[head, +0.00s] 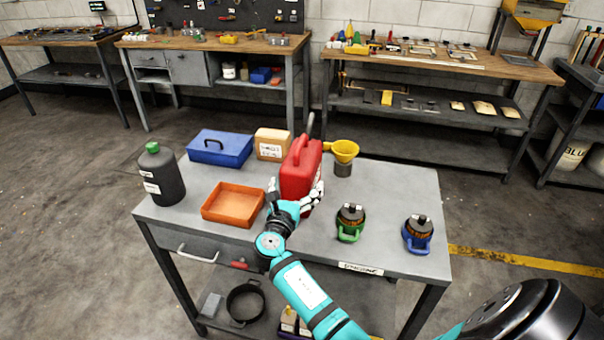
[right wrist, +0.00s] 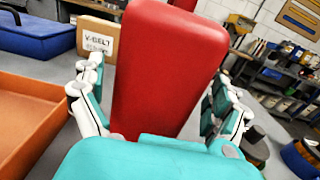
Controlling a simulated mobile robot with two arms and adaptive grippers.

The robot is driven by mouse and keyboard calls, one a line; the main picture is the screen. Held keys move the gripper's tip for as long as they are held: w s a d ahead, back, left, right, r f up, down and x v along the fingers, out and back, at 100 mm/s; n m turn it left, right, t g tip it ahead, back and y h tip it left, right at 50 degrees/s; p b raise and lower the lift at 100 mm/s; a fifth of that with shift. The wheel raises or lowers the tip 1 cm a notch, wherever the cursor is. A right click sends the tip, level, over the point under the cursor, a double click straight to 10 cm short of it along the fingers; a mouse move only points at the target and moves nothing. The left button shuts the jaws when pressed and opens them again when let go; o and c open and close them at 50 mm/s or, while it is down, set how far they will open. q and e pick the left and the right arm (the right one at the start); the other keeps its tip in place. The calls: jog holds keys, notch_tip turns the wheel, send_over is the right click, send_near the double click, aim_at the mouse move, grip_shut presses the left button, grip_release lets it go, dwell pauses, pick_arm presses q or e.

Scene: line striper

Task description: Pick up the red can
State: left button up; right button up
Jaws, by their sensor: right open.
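The red can (head: 301,165) stands upright on the grey table (head: 385,190), with its handle on top and a dark spout at the back. My right gripper (head: 295,193) is at the near side of the can, low on its body. In the right wrist view the red can (right wrist: 172,60) fills the middle, between the two spread fingers of the right gripper (right wrist: 155,88). The fingers are open, one on each side of the can. I cannot tell whether either finger touches it. My left gripper is not in view.
An orange tray (head: 233,204) lies left of the can, with a blue box (head: 220,148) and a cardboard box (head: 273,144) behind. A yellow funnel (head: 344,151) stands close right.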

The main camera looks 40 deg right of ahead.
jog(key=shift+w+d+f, duration=0.1)
jog(key=shift+w+d, duration=0.4)
jog(key=shift+d, duration=0.05)
jog(key=c, duration=1.5)
jog(key=shift+o, duration=0.2)
jog(key=shift+r, duration=0.35)
jog(key=shift+w, duration=0.1)
